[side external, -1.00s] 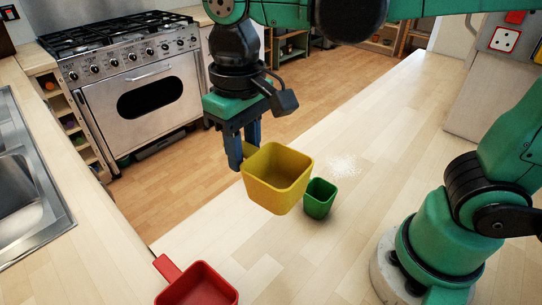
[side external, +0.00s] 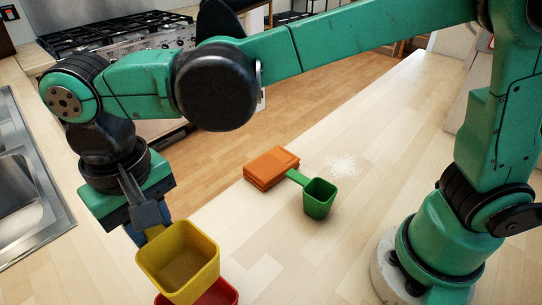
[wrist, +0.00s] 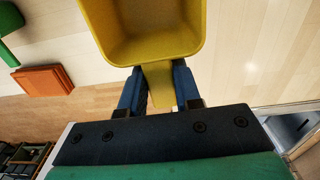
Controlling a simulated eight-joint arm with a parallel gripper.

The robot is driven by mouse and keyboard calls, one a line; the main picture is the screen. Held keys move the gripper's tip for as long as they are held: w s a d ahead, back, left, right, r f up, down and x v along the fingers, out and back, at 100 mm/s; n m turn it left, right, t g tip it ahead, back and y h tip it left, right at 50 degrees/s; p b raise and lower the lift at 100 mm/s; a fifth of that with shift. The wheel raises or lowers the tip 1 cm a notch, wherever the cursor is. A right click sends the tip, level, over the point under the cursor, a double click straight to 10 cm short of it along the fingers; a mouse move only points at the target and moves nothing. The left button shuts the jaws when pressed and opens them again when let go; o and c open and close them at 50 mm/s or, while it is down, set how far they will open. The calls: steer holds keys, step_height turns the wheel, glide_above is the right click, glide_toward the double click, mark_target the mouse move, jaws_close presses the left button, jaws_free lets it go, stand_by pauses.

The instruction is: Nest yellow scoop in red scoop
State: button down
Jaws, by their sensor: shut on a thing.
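The yellow scoop (side external: 178,262) is a square cup with a short handle. My gripper (wrist: 160,88) is shut on that handle, and the scoop (wrist: 148,35) hangs level and open side up. In the side view the yellow scoop is in front of the red scoop (side external: 215,296) and hides most of it. The red scoop is not visible in the wrist view.
A green scoop (side external: 319,200) stands on the pale wooden counter (side external: 400,130), with its handle near an orange block-like object (side external: 271,168). A patch of white grains (side external: 343,166) lies behind. The sink (side external: 22,185) is at the left and the stove (side external: 115,35) at the back.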

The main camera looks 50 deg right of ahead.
steer(key=shift+s+a+f, duration=0.1)
steer(key=shift+a+f, duration=0.2)
steer(key=shift+f, duration=4.6)
steer(key=c, duration=0.5)
jaws_free()
steer(key=shift+c, duration=0.2)
steer(key=shift+r, duration=0.15)
steer(key=shift+r, duration=2.7)
